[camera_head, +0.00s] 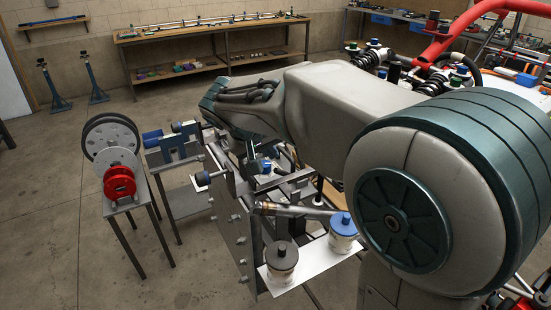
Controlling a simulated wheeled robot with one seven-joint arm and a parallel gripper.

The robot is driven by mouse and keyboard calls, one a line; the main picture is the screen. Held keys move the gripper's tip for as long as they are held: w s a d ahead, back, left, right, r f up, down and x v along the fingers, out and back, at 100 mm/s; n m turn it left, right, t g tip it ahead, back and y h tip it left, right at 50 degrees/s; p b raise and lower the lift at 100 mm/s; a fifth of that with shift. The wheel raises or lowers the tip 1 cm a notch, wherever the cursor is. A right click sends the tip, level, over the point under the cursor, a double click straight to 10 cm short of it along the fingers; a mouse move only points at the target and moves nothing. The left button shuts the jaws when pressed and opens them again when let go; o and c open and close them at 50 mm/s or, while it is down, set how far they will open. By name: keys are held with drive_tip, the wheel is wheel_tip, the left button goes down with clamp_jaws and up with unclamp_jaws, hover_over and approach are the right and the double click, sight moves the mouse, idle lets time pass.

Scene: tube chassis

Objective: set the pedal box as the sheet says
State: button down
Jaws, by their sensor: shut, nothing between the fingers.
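The pedal box seems to be the grey metal assembly (235,235) in the centre, with a perforated side plate, upright bars and a knob (203,178) on its left. My arm reaches over it from the right. My gripper (251,152) points down under the wrist, mostly hidden by it and by the dark bars; it looks shut and empty. I cannot tell whether it touches anything. A small blue part (262,166) shows beside it. A metal rod (292,210) lies across the assembly's near part. I cannot make out a readable sheet. Much of the box is behind my arm.
A white plate (312,262) in front carries a grey-lidded pot (282,256) and a blue-lidded pot (343,226). Left is a stand (126,205) with discs and red weights. Red chassis tubes (450,40) rise at right. A workbench (215,32) stands behind.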

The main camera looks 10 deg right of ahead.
drive_tip(key=x, duration=0.8)
drive_tip(key=shift+w+d+f+p, duration=0.2)
drive_tip(key=shift+w+f+p, duration=0.05)
drive_tip(key=shift+f+p, duration=0.05)
drive_tip(key=shift+d, duration=0.1)
